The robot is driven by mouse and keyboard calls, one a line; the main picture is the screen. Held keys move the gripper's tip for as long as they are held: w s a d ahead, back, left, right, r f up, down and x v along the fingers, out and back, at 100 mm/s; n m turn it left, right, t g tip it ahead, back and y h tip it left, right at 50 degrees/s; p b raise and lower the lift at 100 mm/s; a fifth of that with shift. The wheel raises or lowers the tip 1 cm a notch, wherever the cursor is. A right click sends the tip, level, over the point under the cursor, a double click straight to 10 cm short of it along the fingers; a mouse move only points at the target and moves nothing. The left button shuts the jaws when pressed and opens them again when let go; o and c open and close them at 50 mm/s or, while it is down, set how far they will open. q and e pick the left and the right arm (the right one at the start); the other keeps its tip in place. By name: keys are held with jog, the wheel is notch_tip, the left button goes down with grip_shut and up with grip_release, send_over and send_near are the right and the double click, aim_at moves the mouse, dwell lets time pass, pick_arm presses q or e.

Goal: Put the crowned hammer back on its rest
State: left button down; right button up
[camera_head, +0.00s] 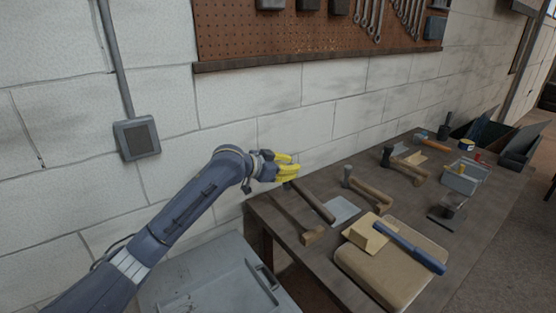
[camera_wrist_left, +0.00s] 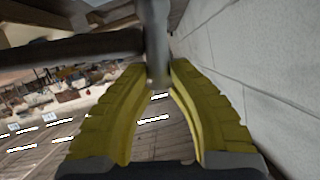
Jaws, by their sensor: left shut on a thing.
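My left gripper (camera_head: 292,168), with yellow fingers, is at the wall side above the bench's left end. It is shut on a hammer. In the left wrist view, the fingertips (camera_wrist_left: 159,82) close on the hammer's grey metal part (camera_wrist_left: 156,40), and a dark handle (camera_wrist_left: 75,47) runs off to the left. In the head view the dark brown handle (camera_head: 314,203) slants down right from the fingers, over the bench; the fingers hide the head. I cannot tell for sure which object is its rest; a light grey plate (camera_head: 342,211) lies bare beside the handle. My right gripper is not in view.
A tan board (camera_head: 375,283) carries a beige block (camera_head: 366,237) and a blue bar (camera_head: 409,248). A grey cabinet (camera_head: 205,277) stands left of the bench.

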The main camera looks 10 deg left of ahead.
aim_at(301, 187)
pick_arm(q)
jog(key=s+d, duration=0.3)
jog(key=d, duration=0.1)
jog(key=shift+s+d, duration=0.25)
jog(key=shift+s, duration=0.15)
jog(key=shift+s+d+r, duration=0.1)
jog(key=shift+d+r, duration=0.05)
jog(key=shift+r, duration=0.2)
jog(key=shift+n, duration=0.5)
jog(key=w+a+r, duration=0.1)
jog(key=a+r, duration=0.1)
jog(key=r, duration=0.1)
jog(key=w+a+r, duration=0.1)
jog(key=shift+w+r, duration=0.3)
jog(key=shift+w, duration=0.05)
jog(key=w+a+r, duration=0.4)
jog(key=w+a, duration=0.1)
jog(key=a, duration=0.1)
jog(key=shift+n+g+h, duration=0.3)
jog(key=shift+g+h, duration=0.1)
jog(key=shift+h, duration=0.1)
notch_tip(301, 187, down, 20)
jog(key=shift+s+a+f, duration=0.1)
jog(key=shift+a+f, duration=0.05)
jog(key=shift+f, duration=0.1)
jog(key=c, duration=1.3)
grip_release()
jog(key=shift+f, duration=0.1)
